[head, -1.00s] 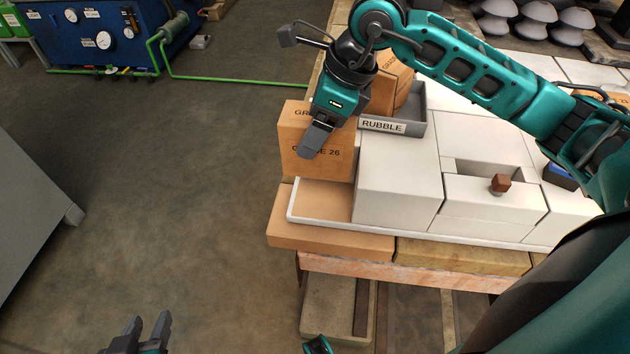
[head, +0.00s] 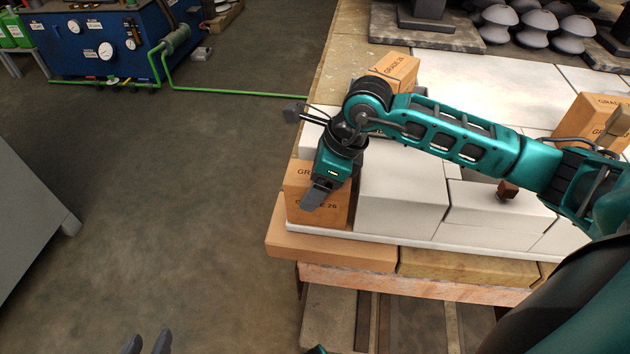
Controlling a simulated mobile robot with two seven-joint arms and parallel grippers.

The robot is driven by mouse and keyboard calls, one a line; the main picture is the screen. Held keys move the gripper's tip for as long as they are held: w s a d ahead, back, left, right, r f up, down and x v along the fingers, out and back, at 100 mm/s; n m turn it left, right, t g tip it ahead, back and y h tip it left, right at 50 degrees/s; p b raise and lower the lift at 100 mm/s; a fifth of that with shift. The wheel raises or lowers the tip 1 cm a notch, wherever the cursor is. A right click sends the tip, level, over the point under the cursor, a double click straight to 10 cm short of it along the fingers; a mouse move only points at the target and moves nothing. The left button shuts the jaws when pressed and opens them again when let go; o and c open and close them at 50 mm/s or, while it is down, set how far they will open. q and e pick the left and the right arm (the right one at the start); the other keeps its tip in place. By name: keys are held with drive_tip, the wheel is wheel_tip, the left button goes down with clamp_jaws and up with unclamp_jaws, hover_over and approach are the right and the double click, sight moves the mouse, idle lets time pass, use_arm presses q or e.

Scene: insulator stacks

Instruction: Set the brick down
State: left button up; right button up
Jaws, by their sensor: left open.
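The orange brick (head: 318,213) marked GRADE 26 stands upright at the left end of the pale board (head: 375,240), left of a white block (head: 400,195). Its lower edge meets the board in the picture; I cannot tell whether a thin gap is left. My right gripper (head: 318,190) reaches down on the brick, with one dark finger against its front face; the other finger is hidden. The finger lies on the brick as it did while the brick was held up. My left gripper (head: 148,343) is at the bottom edge, fingers apart and empty, far from the brick.
White blocks fill the board to the right, one with a brown knob (head: 507,190). Another orange brick (head: 395,70) lies behind my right arm, and an orange box (head: 590,115) stands at right. Grey insulators (head: 530,28) are at the back.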

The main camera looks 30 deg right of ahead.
drive_tip(key=shift+f, duration=0.15)
drive_tip(key=o, duration=1.4)
drive_tip(key=shift+r, duration=0.3)
drive_tip(key=p+v, duration=0.2)
drive_tip(key=v, duration=0.9)
drive_tip(key=shift+s+d+r, duration=0.1)
drive_tip(key=shift+d+r, duration=0.05)
drive_tip(key=shift+r, duration=0.25)
